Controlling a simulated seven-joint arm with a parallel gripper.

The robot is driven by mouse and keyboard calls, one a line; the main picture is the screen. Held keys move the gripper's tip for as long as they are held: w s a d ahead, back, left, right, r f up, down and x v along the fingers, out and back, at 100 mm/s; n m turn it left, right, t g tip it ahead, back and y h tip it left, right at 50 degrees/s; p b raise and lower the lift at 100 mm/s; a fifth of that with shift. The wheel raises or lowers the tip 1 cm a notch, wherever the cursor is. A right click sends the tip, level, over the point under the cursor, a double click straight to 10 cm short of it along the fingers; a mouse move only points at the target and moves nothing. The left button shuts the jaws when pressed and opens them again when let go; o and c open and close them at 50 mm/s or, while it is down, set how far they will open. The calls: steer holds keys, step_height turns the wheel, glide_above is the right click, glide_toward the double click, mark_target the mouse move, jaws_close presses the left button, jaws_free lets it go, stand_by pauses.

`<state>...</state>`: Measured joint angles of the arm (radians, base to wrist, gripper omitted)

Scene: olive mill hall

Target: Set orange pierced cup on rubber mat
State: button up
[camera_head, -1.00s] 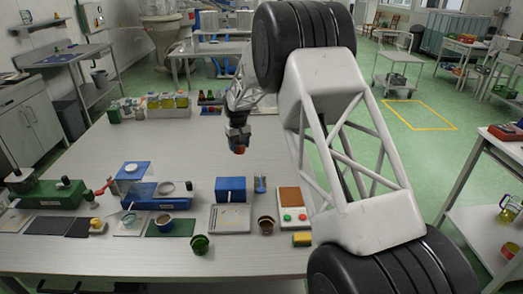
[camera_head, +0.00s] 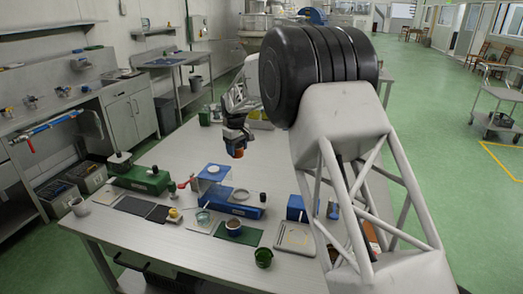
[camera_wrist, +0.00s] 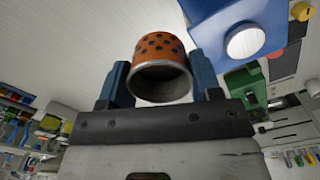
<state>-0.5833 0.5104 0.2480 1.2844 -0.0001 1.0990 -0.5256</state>
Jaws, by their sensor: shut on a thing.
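The orange pierced cup (camera_wrist: 160,46), with dark holes and a grey rim, is held between the blue fingers of my gripper (camera_wrist: 159,66). In the head view, my gripper (camera_head: 237,144) points down with the cup (camera_head: 238,153) below its tips, above the table and clear of it. Several flat mats lie along the table's near left side: a dark grey one (camera_head: 135,205), a smaller black one (camera_head: 158,214) and a dark green one (camera_head: 248,236) with a cup on it. I cannot tell which is the rubber mat.
A green device (camera_head: 140,180) and a long blue device (camera_head: 232,204) stand behind the mats. A dark green cup (camera_head: 263,257) stands near the front edge. A blue box (camera_head: 296,207) is further right. My arm hides the table's right side.

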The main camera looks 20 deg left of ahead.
steer(key=s+a+f+n, duration=0.1)
steer(key=s+a+n, duration=0.1)
steer(key=s+a, duration=0.55)
steer(key=s+a+f+n, duration=0.15)
steer(key=s+a, duration=0.25)
steer(key=a, duration=0.6)
steer(key=shift+n, duration=0.85)
steer(key=s+a+f, duration=0.2)
steer(key=s+f, duration=0.1)
steer(key=s+a+f, duration=0.3)
steer(key=s+f, duration=0.1)
steer(key=s+a+f, duration=0.3)
steer(key=s, duration=0.1)
steer(key=shift+a+f, duration=0.1)
steer(key=shift+f, duration=0.1)
steer(key=shift+f, duration=0.1)
steer(key=shift+f, duration=2.5)
steer(key=shift+f, duration=0.35)
